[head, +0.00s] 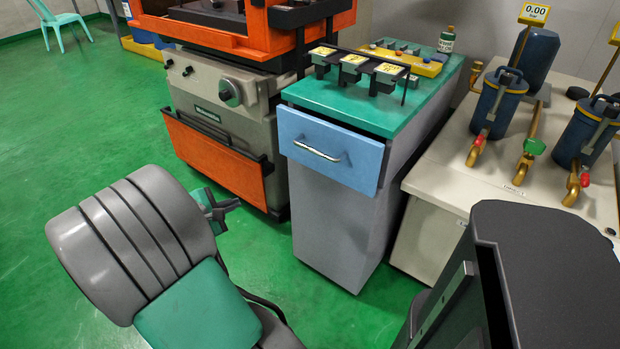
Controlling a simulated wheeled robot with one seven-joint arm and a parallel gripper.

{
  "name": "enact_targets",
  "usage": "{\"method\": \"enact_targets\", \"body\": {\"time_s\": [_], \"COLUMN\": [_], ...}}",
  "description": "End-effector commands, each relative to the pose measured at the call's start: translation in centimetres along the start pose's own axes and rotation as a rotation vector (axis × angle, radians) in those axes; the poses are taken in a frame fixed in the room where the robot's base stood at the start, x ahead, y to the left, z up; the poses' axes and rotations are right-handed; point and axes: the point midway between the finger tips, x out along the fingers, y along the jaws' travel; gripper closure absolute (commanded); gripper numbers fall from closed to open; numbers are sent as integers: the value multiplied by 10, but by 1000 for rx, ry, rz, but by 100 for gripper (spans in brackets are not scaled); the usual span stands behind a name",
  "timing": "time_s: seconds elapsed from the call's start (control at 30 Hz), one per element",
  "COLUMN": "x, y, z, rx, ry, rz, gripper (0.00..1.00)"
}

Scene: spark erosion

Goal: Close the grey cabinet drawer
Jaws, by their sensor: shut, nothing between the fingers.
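The grey cabinet (335,232) has a green top and stands in the middle of the head view. Its drawer (330,152) has a light blue front with a silver bar handle (317,151). The drawer front stands out from the cabinet body, with a dark gap under the top, so it is partly open. My gripper (224,209) is small in the view, left of the cabinet and apart from the drawer. It is shut and empty. My grey and green arm hides part of the gripper's base.
An orange and grey machine (215,115) stands close left of the cabinet. On the cabinet top are black holders with yellow labels (352,66), a yellow tray (418,64) and a bottle (447,40). A pale bench (480,180) with blue canisters is at right. Green floor lies in front.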

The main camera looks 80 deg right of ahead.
Motion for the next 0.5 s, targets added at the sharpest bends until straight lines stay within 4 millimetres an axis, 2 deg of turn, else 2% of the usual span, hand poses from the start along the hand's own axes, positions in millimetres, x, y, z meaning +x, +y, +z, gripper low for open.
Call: {"method": "enact_targets", "body": {"time_s": [0.03, 0.1, 0.2, 0.27, 0.4, 0.5], "x": [42, 67, 77, 78, 81, 93], "y": [-16, -15, -12, -9, -1, 3], "z": [23, 63, 98, 108, 120, 129], "rx": [-165, -410, -665, -751, -800, -797], "ry": [-154, -347, -530, -587, -618, -615], "rz": [33, 59, 50, 42, 35, 34], "gripper": [100, 100, 100, 100, 100, 100]}}
